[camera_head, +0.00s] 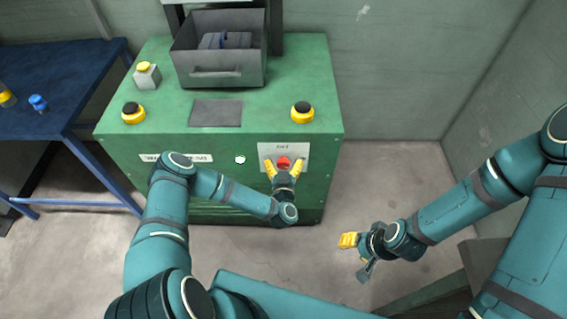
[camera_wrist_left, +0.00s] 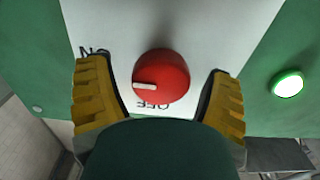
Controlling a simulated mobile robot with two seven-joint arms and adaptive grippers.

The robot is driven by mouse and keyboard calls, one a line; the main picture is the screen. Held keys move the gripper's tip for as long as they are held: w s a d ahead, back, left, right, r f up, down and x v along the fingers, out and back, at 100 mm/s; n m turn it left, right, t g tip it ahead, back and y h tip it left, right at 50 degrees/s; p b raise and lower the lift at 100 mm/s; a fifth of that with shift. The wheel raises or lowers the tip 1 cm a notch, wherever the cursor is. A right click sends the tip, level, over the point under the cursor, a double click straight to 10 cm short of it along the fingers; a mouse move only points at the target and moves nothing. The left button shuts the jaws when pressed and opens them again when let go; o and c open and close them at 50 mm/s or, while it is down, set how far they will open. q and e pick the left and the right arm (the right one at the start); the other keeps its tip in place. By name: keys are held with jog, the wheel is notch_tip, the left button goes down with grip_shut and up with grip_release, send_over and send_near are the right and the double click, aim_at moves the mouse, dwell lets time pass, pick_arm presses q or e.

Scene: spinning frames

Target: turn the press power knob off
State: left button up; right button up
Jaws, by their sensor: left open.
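The red power knob (camera_head: 284,162) sits on a light plate (camera_head: 264,151) on the front of the green press (camera_head: 225,175). In the left wrist view the knob (camera_wrist_left: 170,72) is round, and its white mark points left, between the word ON at upper left and OFF below. My left gripper (camera_head: 284,166) is open, with one yellow finger on each side of the knob. In the left wrist view gaps show between the knob and both fingers of the gripper (camera_wrist_left: 155,76). My right gripper (camera_head: 350,244) hangs empty over the floor; its finger opening is unclear.
A grey bin (camera_head: 219,74) with dark parts stands on the press. Two black-and-yellow buttons (camera_head: 302,111) and a yellow-topped box (camera_head: 147,75) are also on top. A blue table (camera_head: 70,85) stands at left. Floor right of the press is clear.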

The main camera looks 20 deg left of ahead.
pick_arm(q)
jog(key=c, duration=1.2)
jog(key=shift+n, duration=0.4)
jog(key=n, duration=0.3)
jog(key=shift+a, duration=0.1)
jog(key=n+b, duration=0.1)
jog(key=n, duration=0.3)
jog(key=shift+a+f, duration=0.1)
jog(key=n+b, duration=0.1)
jog(key=n, duration=0.4)
jog(key=shift+n, duration=0.4)
jog(key=n, duration=0.4)
jog(key=shift+f, duration=0.1)
jog(key=shift+n, duration=0.3)
